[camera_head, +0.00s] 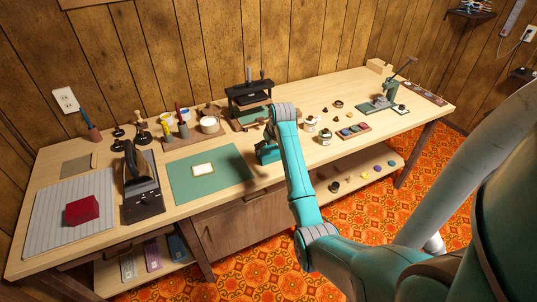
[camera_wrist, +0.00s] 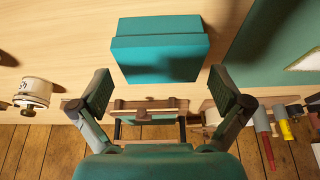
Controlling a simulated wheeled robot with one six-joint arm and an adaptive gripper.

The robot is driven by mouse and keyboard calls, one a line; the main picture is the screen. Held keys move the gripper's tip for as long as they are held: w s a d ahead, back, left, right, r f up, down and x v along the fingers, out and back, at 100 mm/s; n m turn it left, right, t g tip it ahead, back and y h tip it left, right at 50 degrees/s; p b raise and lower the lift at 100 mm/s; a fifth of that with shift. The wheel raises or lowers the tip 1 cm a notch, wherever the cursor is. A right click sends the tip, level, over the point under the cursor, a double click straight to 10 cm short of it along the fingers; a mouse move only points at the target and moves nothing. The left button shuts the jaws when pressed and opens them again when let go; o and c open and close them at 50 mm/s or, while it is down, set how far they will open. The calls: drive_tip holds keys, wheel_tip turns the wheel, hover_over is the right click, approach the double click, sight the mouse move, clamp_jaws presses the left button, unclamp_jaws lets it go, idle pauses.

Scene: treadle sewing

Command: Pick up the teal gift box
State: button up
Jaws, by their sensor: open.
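The teal gift box (camera_wrist: 160,52) lies on the wooden tabletop, at the top middle of the wrist view. Its lid edge and near side show, with a dark shadow on that side. My gripper (camera_wrist: 160,74) is open, its two dark fingers spread to the left and right, with nothing held between them. The fingertips appear near the box's lower edge in that view; I cannot tell the height gap. In the head view the teal box (camera_head: 267,155) shows beside the green mat, partly hidden by my arm.
A green mat (camera_head: 210,185) with a white card lies left of the box. A dark press (camera_head: 250,92) stands behind it. Jars (camera_head: 310,124) and a small tray (camera_head: 353,130) sit to the right. A red box (camera_head: 83,210) lies far left. Some tabletop around the box is clear.

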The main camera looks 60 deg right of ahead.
sight(269, 151)
drive_tip(key=shift+x, duration=1.9)
drive_tip(key=shift+a, duration=0.1)
drive_tip(key=c, duration=0.8)
